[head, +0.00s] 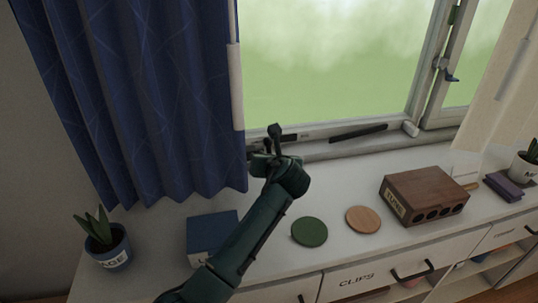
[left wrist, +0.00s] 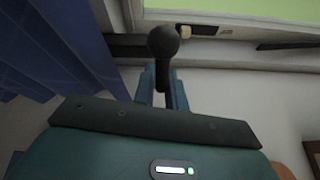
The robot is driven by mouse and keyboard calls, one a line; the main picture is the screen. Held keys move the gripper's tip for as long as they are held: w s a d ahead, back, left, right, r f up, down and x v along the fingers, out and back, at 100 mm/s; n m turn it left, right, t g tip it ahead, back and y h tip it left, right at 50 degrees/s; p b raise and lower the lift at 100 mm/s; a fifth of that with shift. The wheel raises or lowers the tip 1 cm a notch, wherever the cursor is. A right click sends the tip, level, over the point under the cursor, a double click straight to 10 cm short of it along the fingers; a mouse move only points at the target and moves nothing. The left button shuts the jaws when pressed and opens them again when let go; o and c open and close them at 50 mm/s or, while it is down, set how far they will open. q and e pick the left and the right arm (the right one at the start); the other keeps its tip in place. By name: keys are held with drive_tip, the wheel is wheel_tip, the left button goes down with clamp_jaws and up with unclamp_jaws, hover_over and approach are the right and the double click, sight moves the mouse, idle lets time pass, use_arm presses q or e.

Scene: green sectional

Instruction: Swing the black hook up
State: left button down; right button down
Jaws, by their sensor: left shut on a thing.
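The black hook (head: 275,131) stands up at the window's lower left corner, with a rounded knob on top. It also shows in the left wrist view (left wrist: 164,44), with its stem running down between the fingers. My left gripper (head: 268,153) reaches over the shelf top to the window sill and is shut on the hook's stem. Its two fingers stand on either side of the stem in the left wrist view (left wrist: 162,88). The hook's lower end and pivot are hidden by the gripper. My right gripper is not in view.
A blue curtain (head: 150,90) hangs close to the left of the gripper. A black bar (head: 358,131) lies along the window's lower frame. On the shelf top are a blue box (head: 207,232), a green disc (head: 309,232), a tan disc (head: 363,220) and a wooden box (head: 424,192).

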use_arm(q)
drive_tip(key=shift+w+a+r+g+h, duration=0.15)
drive_tip(key=shift+w+r+g+h, duration=0.25)
drive_tip(key=shift+r+g, duration=0.5)
drive_tip(key=shift+w, duration=0.1)
drive_tip(key=c, duration=1.5)
unclamp_jaws()
drive_tip(key=b+v, duration=0.1)
drive_tip(key=v, duration=1.2)
